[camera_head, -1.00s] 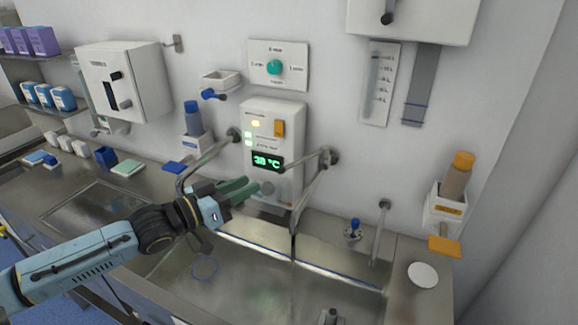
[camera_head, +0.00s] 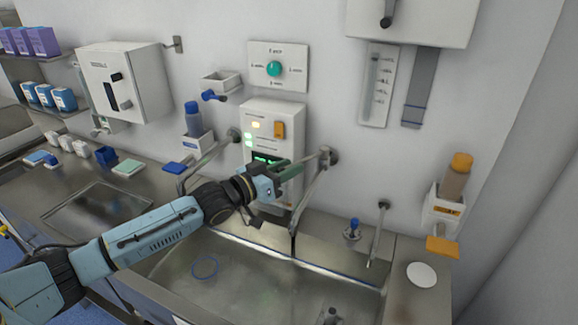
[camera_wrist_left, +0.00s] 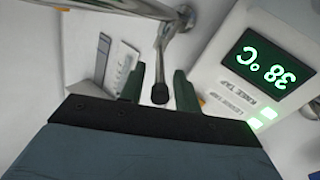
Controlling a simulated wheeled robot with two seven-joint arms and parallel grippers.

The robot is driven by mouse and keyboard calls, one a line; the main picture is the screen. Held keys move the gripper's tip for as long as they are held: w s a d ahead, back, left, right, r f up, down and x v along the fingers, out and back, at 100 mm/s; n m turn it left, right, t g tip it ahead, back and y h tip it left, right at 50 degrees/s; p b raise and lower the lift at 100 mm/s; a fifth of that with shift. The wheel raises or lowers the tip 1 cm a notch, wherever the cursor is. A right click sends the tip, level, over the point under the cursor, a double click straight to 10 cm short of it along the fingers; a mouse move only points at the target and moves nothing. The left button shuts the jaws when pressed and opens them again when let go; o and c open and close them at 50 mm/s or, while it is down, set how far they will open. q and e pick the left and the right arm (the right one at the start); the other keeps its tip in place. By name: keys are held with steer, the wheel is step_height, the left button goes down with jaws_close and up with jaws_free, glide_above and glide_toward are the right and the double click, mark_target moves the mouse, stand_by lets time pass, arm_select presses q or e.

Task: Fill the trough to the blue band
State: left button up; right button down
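The steel trough (camera_head: 255,283) lies below the wall taps, with a thin blue band (camera_head: 240,240) along its back wall. I cannot tell the water level. My left gripper (camera_head: 294,171) is in front of the wall tap (camera_head: 315,184) and partly covers the white control box (camera_head: 258,112). In the left wrist view its green fingers (camera_wrist_left: 159,92) are apart. A thin metal lever with a black tip (camera_wrist_left: 160,93) shows between them; I cannot tell whether they touch it. The display (camera_wrist_left: 268,59) reads 38 °C. My right gripper is not in view.
A second tap (camera_head: 207,153) stands left of the box. A small blue-topped valve (camera_head: 354,225) and a thin spout (camera_head: 380,228) are at the right. A brown bottle (camera_head: 457,178) hangs on the right wall. A blue ring (camera_head: 205,267) shows in the trough.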

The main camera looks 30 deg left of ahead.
arm_select(q)
steer(key=shift+w+d, duration=0.2)
steer(key=shift+w, duration=0.2)
jaws_close()
steer(key=shift+d, duration=0.1)
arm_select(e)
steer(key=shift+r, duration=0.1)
